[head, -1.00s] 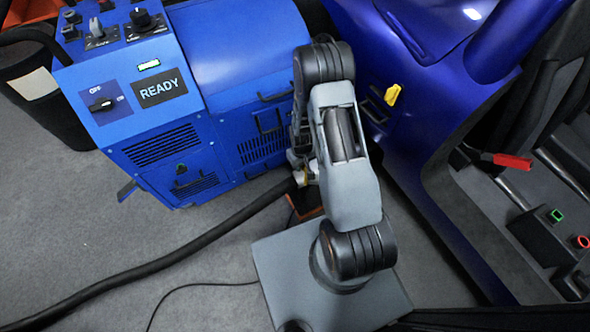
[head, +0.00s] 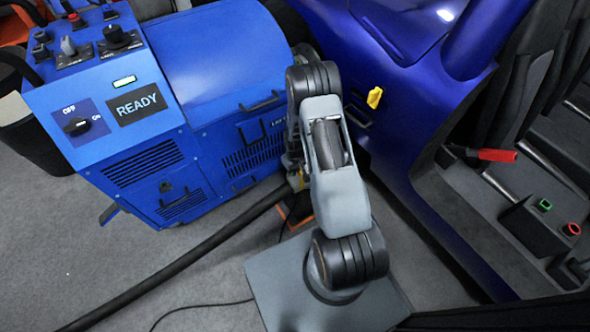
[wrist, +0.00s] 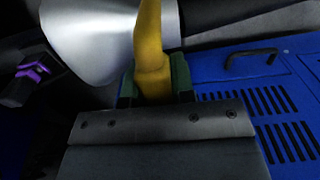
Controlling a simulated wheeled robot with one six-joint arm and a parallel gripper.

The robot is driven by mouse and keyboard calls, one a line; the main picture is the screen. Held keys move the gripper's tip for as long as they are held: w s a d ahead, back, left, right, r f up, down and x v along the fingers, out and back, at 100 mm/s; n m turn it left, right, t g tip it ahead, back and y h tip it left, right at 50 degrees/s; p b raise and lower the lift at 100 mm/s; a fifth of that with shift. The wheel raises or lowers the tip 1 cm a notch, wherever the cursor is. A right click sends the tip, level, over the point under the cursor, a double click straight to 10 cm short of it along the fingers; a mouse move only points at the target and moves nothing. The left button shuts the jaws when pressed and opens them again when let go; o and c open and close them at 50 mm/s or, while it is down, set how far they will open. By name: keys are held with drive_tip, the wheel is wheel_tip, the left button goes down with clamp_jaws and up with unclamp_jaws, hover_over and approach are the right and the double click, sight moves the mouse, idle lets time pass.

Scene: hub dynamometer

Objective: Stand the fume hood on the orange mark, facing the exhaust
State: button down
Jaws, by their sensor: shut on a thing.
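The fume hood (wrist: 95,42) shows in the wrist view as a silver cone with a yellow handle (wrist: 150,50). My gripper (wrist: 155,82) is shut on this handle between its green pads. In the head view my arm hides most of the hood and gripper; only a bit of yellow shows low beside the arm. An orange patch (head: 305,221) shows on the floor below that spot, partly hidden, and I cannot tell whether it is the mark. The exhaust cannot be made out.
The blue dynamometer cabinet (head: 235,110) stands close behind the arm, its screen reading READY. The blue vehicle (head: 400,110) with an open side is at right. A thick black hose (head: 180,268) and a thin cable (head: 205,308) cross the grey floor, which is open at lower left.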

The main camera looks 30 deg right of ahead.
drive_tip(key=c, duration=1)
unclamp_jaws()
drive_tip(key=shift+f, duration=0.1)
drive_tip(key=shift+o, duration=0.2)
wheel_tip(320, 180, up, 12)
drive_tip(key=p, duration=0.4)
drive_tip(key=s+a+r+t, duration=0.1)
drive_tip(key=a+r, duration=0.1)
drive_tip(key=r, duration=0.5)
drive_tip(key=s+a+r, duration=0.1)
drive_tip(key=a+r, duration=0.1)
drive_tip(key=r, duration=0.4)
drive_tip(key=s+a+r+t, duration=0.1)
drive_tip(key=s+a+r, duration=0.1)
drive_tip(key=s+r, duration=0.5)
drive_tip(key=s+a+r+m, duration=0.1)
drive_tip(key=s+a+r, duration=0.2)
drive_tip(key=s+r, duration=0.4)
drive_tip(key=shift+a+r+t, duration=0.15)
drive_tip(key=shift+r+t, duration=0.25)
drive_tip(key=shift+r, duration=0.15)
